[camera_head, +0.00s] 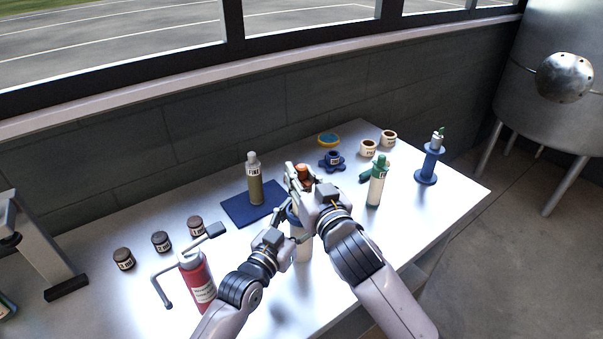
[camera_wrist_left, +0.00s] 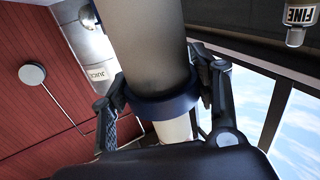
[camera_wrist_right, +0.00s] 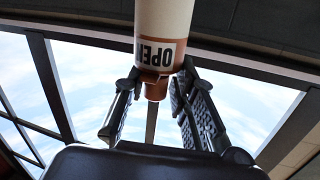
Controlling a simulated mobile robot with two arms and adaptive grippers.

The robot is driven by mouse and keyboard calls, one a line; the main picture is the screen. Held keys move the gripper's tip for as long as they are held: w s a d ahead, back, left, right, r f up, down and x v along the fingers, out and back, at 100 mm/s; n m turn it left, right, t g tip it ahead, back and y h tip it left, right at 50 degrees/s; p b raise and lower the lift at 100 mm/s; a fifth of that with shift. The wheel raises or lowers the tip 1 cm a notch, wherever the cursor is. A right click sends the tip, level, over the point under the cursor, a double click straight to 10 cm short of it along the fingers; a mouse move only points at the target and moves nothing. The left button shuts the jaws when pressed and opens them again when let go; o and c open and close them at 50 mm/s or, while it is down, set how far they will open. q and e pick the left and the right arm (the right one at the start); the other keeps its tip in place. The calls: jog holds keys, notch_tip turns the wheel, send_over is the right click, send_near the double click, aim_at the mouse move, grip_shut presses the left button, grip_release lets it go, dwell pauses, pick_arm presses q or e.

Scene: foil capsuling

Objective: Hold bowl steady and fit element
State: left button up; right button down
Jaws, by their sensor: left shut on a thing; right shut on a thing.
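My left gripper (camera_wrist_left: 165,92) is shut around a dark blue band (camera_wrist_left: 163,104) on an upright grey-brown cylinder (camera_wrist_left: 143,40) with a white end, in the left wrist view. My right gripper (camera_wrist_right: 156,88) is shut on the narrow brown end of a white and brown piece (camera_wrist_right: 164,22) marked "OPEN". In the head view the right gripper (camera_head: 301,180) is above the left gripper (camera_head: 290,222); an orange-brown top (camera_head: 304,172) shows at the right fingers and a white cylinder (camera_head: 302,246) below the left ones. The arms hide whether the two pieces touch. No bowl can be made out.
A bottle marked "FINE" (camera_head: 255,185) stands on a blue mat (camera_head: 238,212). A green-and-white bottle (camera_head: 376,186) and a blue stand (camera_head: 428,170) are at right. A red bottle (camera_head: 196,275) and three dark jars, one here (camera_head: 124,259), are at left.

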jog(key=shift+f, duration=3.85)
jog(key=c, duration=1.2)
grip_release()
jog(key=shift+f, duration=0.15)
jog(key=shift+c, duration=0.2)
jog(key=shift+s+d+f, duration=0.1)
jog(key=shift+s+d, duration=0.1)
jog(key=shift+s, duration=0.3)
jog(key=v, duration=1.1)
jog(key=shift+r, duration=0.35)
pick_arm(q)
jog(key=o, duration=1.5)
